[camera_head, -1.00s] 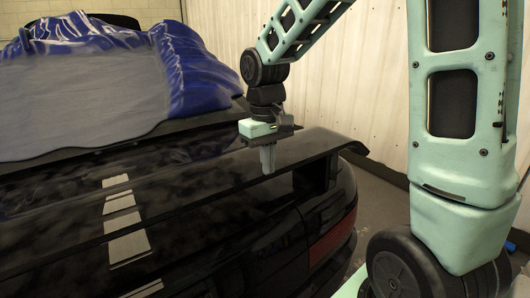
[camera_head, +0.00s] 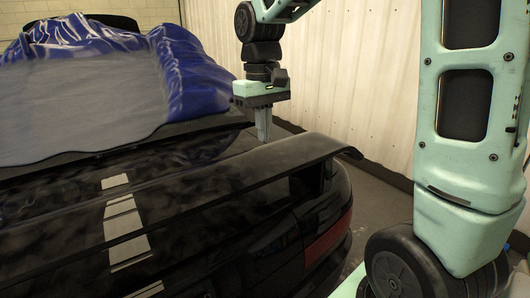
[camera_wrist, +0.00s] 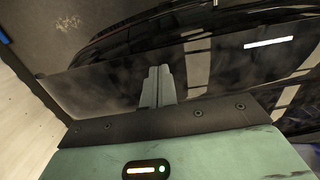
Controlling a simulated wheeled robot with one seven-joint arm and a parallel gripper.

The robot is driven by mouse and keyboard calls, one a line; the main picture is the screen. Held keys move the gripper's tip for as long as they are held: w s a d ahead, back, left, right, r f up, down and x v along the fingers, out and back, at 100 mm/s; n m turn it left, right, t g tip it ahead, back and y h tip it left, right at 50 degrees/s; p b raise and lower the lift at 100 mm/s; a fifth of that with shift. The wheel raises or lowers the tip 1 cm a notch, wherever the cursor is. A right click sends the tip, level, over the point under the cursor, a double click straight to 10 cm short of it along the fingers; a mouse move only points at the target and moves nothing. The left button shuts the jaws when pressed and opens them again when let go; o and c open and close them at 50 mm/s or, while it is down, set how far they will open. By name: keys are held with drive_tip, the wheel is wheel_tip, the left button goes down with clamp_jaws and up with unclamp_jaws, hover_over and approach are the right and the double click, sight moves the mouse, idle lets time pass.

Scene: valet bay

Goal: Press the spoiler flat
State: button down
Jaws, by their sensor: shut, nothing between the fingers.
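The spoiler (camera_head: 205,168) is a long glossy black wing across the rear of the black car (camera_head: 275,235). A dark gap shows beneath its right end, so that end stands clear of the body there. In the wrist view, the shut fingers of my gripper (camera_wrist: 157,73) lie in front of the dark, smeared spoiler surface (camera_wrist: 95,85).
A bunched blue cover (camera_head: 190,70) with a grey panel lies over the car's cabin. A pale ribbed wall (camera_head: 350,85) runs along the right side. The dark floor between wall and car looks clear. A red tail light (camera_head: 328,238) sits below the spoiler's right end.

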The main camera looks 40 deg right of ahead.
drive_tip(key=shift+r, duration=1.8)
drive_tip(key=shift+a, duration=0.1)
drive_tip(key=s+a+f+n, duration=0.2)
drive_tip(key=s+a+f, duration=0.1)
drive_tip(key=a, duration=0.4)
drive_tip(key=s+a+f+n, duration=0.2)
drive_tip(key=a+f, duration=0.2)
drive_tip(key=a, duration=0.2)
drive_tip(key=s+a+f+n, duration=0.2)
drive_tip(key=s+a+f, duration=0.2)
drive_tip(key=s, duration=0.3)
drive_tip(key=s+a+f+n, duration=0.2)
drive_tip(key=s+a+f, duration=0.2)
drive_tip(key=s, duration=0.3)
drive_tip(key=shift+s+a+f+n+t+y+b, duration=0.3)
drive_tip(key=shift+a+f+t+b, duration=0.15)
drive_tip(key=shift+a, duration=0.1)
